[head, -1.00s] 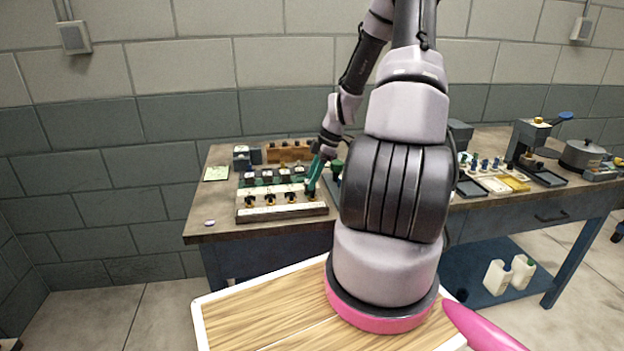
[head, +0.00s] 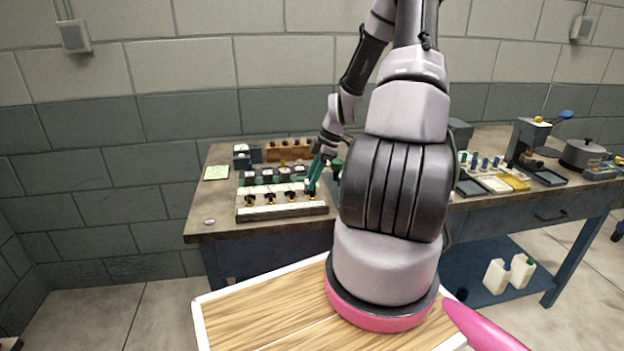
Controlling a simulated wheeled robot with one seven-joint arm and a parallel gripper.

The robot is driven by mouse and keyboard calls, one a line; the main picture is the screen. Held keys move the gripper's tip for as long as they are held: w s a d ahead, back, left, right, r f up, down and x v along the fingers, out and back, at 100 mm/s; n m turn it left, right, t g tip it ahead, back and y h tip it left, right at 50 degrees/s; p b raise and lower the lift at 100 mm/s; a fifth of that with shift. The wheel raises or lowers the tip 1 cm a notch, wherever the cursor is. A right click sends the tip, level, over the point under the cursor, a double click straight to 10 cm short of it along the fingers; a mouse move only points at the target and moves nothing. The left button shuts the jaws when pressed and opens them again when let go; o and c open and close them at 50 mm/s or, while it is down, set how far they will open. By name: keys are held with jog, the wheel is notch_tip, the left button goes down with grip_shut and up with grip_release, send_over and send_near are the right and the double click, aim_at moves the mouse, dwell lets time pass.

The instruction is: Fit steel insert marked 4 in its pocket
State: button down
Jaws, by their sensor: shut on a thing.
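My gripper (head: 312,189) has teal fingers and points down at the right end of the front block (head: 283,210) on the bench. It is shut on a small dark piece with a yellowish part, mostly hidden by the fingers; I take it for the steel insert, but no mark 4 is readable. The piece is at or just above the block's rightmost place; I cannot tell whether it is seated. Several inserts with black and yellow knobs (head: 270,198) stand in a row to its left. The pocket itself is hidden.
Behind the block is a green rack (head: 262,181) with several dark pieces, then a wooden block (head: 288,153). My arm hides the bench's middle. Trays (head: 470,187) and a pot (head: 582,154) stand at the right.

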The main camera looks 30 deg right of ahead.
jog(key=shift+f, duration=0.25)
dwell(2.9)
jog(key=shift+r, duration=0.3)
dwell(0.3)
dwell(0.3)
jog(key=shift+c, duration=2.1)
grip_release()
jog(key=shift+s, duration=0.1)
jog(key=shift+c, duration=0.2)
jog(key=shift+o, duration=0.5)
jog(key=shift+r, duration=3.75)
